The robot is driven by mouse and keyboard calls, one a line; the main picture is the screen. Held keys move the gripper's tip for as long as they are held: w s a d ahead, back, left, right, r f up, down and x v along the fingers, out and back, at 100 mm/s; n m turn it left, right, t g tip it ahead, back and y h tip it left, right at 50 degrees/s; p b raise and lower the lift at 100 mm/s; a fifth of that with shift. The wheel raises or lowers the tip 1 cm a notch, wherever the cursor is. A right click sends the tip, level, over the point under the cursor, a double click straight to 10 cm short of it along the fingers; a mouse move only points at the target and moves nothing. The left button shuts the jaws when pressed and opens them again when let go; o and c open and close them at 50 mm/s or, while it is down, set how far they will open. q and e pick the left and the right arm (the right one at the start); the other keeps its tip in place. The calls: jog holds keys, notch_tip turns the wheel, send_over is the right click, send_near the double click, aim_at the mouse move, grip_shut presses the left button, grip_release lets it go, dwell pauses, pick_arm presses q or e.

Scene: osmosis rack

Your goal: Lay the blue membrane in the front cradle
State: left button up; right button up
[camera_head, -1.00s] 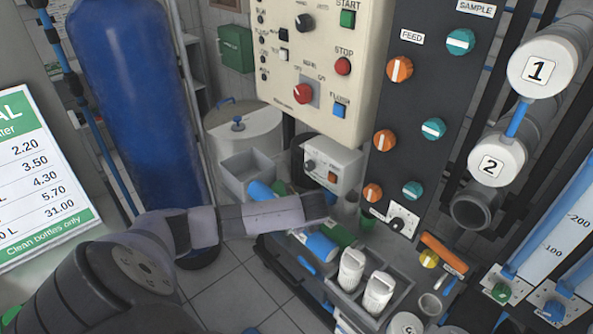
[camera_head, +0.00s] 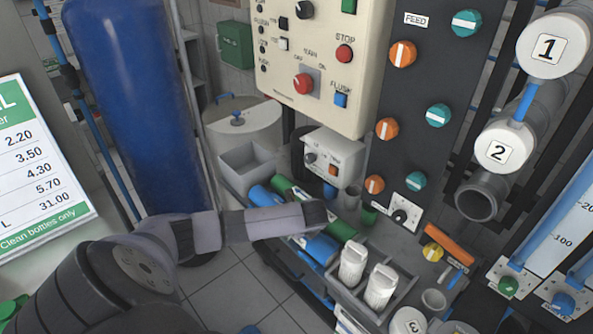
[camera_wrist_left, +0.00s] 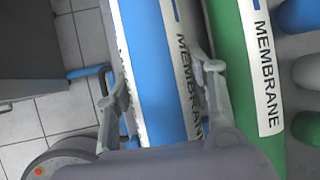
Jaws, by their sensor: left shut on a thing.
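A green membrane (camera_head: 341,230) lies alongside, parallel to the blue one, close to the right finger in the wrist view (camera_wrist_left: 235,60). I cannot make out the front cradle beneath the tubes. My right gripper is not in view.
A grey tray (camera_head: 375,309) with two white cartridges (camera_head: 352,263) stands just right of the tubes. A grey open bin (camera_head: 246,162) and a white control box (camera_head: 333,160) are behind. The dark valve panel (camera_head: 410,120) rises at the right. Tiled floor is at the front left.

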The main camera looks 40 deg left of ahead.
pick_arm(q)
jog(key=shift+r, duration=0.1)
jog(key=o, duration=1.6)
jog(key=shift+c, duration=0.2)
jog(key=shift+d, duration=0.1)
jog(key=v, duration=1.2)
